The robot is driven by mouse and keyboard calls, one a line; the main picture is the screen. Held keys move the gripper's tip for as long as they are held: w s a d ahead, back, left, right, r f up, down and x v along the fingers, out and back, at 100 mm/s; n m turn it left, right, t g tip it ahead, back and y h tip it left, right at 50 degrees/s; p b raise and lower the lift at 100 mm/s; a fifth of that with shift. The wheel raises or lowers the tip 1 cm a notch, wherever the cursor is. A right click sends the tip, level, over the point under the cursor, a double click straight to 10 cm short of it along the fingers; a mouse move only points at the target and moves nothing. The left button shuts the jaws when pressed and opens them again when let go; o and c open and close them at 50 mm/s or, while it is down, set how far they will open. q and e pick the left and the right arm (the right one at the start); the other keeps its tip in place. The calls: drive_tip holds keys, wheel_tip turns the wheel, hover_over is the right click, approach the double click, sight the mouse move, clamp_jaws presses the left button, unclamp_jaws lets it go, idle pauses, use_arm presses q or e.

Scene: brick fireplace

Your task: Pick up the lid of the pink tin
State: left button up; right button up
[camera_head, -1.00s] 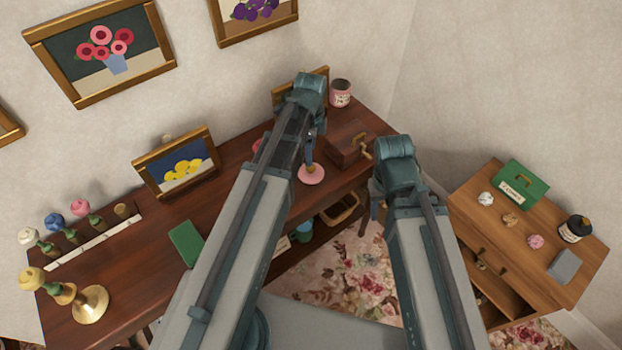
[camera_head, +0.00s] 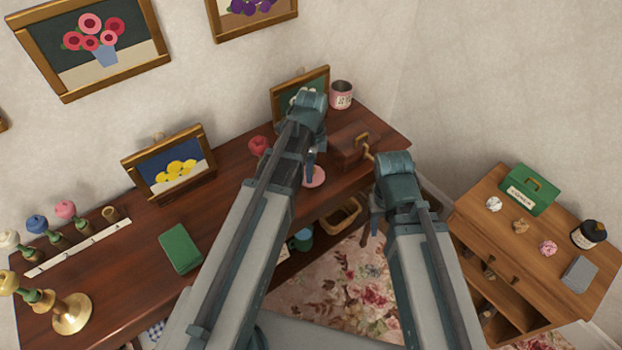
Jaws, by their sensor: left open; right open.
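The pink tin (camera_head: 341,99) stands upright at the far right end of the dark desk, with a dark open top and a pale label. A round pink disc, which looks like its lid (camera_head: 317,180), lies flat on the desk nearer to me. My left gripper (camera_head: 311,166) points down right over the lid and hides part of it. It is open; I cannot tell whether it touches the lid. My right gripper (camera_head: 374,222) is open and empty, off the desk's front edge, partly hidden by its own arm.
A wooden box with a brass crank (camera_head: 349,150) stands right of the lid. A framed picture (camera_head: 285,92) and a red flower (camera_head: 258,145) are behind my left arm. A green book (camera_head: 180,249) lies left. A wooden cabinet (camera_head: 474,215) stands right.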

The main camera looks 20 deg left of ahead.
use_arm(q)
drive_tip(key=shift+r, duration=0.1)
clamp_jaws()
idle(0.3)
